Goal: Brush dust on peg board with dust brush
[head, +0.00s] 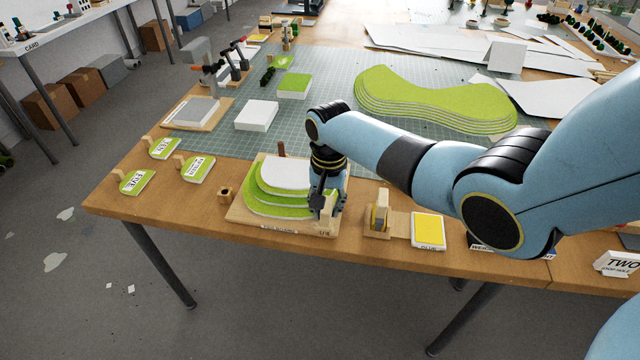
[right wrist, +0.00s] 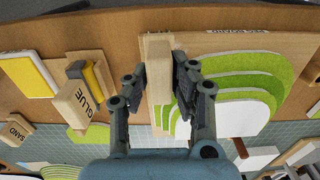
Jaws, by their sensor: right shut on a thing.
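The peg board (head: 237,215) lies near the table's front edge, a wooden board bearing stepped green and white layers; a dark peg (head: 281,149) stands at its back. It also shows in the right wrist view (right wrist: 205,43). My right gripper (head: 326,200) is low over the board's right end. In the right wrist view my right gripper (right wrist: 160,80) is shut on a pale wooden block-shaped piece, which I take as the dust brush (right wrist: 158,60). Its bristles and any dust are hidden or too small to tell. My left gripper is not in view.
A glue block (head: 381,214) in a wooden holder and a yellow pad (head: 428,229) stand close to the right. Small green label tags (head: 165,148) lie at the left. The cutting mat (head: 325,85) behind holds a green contour stack (head: 435,98) and white blocks (head: 257,115).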

